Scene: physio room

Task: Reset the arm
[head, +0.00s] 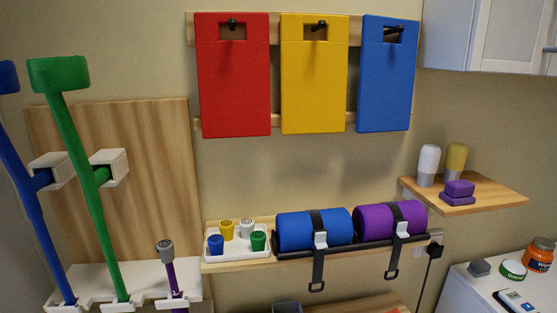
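Neither of my arms nor grippers shows in the head view. The task names no object. In front of me is a wall with three hanging boards: a red board (234,90), a yellow board (313,90) and a blue board (386,85), each on a dark peg through its top slot. Below them a blue roll (293,231) and a purple roll (378,221) lie strapped on a dark rack. A white tray (236,253) beside them holds several small coloured pieces.
A blue crutch (35,215) and a green crutch (88,190) stand upright in white holders at left. A small wooden shelf (495,190) juts out at right, bearing bottles and purple blocks. A white cabinet (480,35) hangs upper right. An orange jar (538,256) stands lower right.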

